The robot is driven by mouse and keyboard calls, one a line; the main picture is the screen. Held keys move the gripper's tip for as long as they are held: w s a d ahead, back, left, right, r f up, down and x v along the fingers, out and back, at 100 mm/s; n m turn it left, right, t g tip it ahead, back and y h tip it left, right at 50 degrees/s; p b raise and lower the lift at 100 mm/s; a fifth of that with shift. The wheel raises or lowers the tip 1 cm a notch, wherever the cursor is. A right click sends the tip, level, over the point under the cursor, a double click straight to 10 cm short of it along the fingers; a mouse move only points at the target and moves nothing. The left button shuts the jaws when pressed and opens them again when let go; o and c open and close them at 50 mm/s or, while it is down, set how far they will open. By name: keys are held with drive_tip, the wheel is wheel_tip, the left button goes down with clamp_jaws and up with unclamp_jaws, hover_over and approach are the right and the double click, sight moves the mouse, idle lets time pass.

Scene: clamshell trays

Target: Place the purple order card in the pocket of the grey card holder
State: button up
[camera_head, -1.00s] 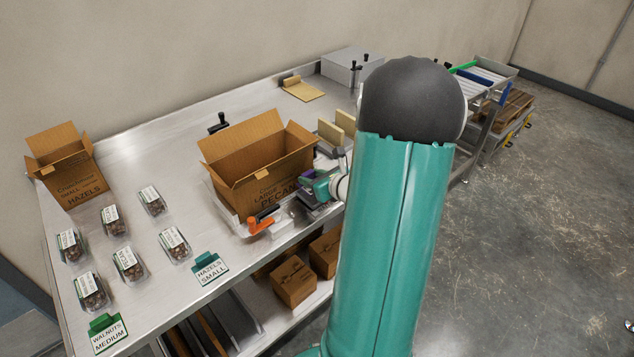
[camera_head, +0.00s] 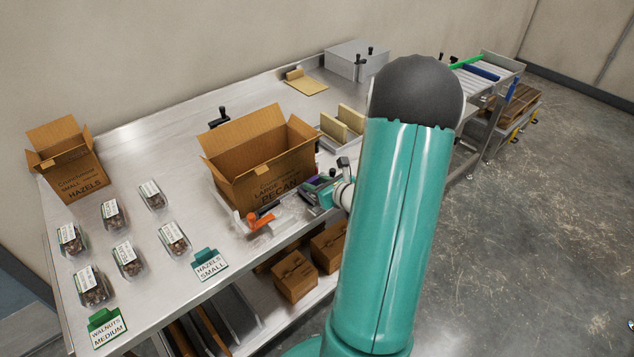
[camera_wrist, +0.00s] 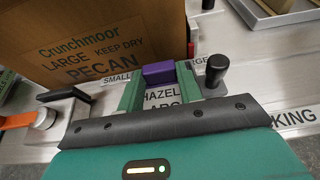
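The order card (camera_wrist: 158,73) shows in the wrist view as a purple tab above a white face lettered "HAZEL" and a partly hidden "LARGE". My gripper (camera_wrist: 160,80) has its green fingers on both sides of the tab, seemingly touching it. In the head view my gripper (camera_head: 322,192) is at the right front corner of the large pecan box, with a bit of purple at it. Whether the card is clear of the table I cannot tell. The grey card holder cannot be made out for certain; my gripper and arm hide part of this area.
The open pecan box (camera_head: 262,170) stands right beside my gripper. A black knob (camera_wrist: 216,68) rises close to the right finger. Several clear nut trays (camera_head: 128,260) and green-tabbed cards (camera_head: 209,265) are farther left.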

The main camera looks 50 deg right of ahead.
drive_tip(key=shift+o, duration=0.7)
drive_tip(key=shift+r, duration=0.15)
drive_tip(key=v, duration=1.2)
drive_tip(key=w+a+r+n+g+y, duration=0.2)
drive_tip(key=a+r+n+y, duration=0.1)
drive_tip(key=a+n, duration=0.4)
drive_tip(key=w+a+r+n+g+y, duration=0.25)
drive_tip(key=a+n, duration=0.25)
drive_tip(key=a, duration=0.4)
drive_tip(key=w+a+r+n+g+y, duration=0.1)
drive_tip(key=a+r+n+g+y, duration=0.15)
drive_tip(key=a+n, duration=0.45)
drive_tip(key=s+a+r+n+h, duration=0.3)
drive_tip(key=a+r+n, duration=0.1)
drive_tip(key=n, duration=0.5)
drive_tip(key=s+a+r+n+g+h, duration=0.1)
drive_tip(key=s+a+r+n+h, duration=0.2)
drive_tip(key=a+n, duration=0.4)
wheel_tip(320, 180, up, 2)
drive_tip(key=shift+s+r+n+h, duration=0.3)
drive_tip(key=shift+s+n, duration=0.5)
drive_tip(key=shift+n, duration=0.3)
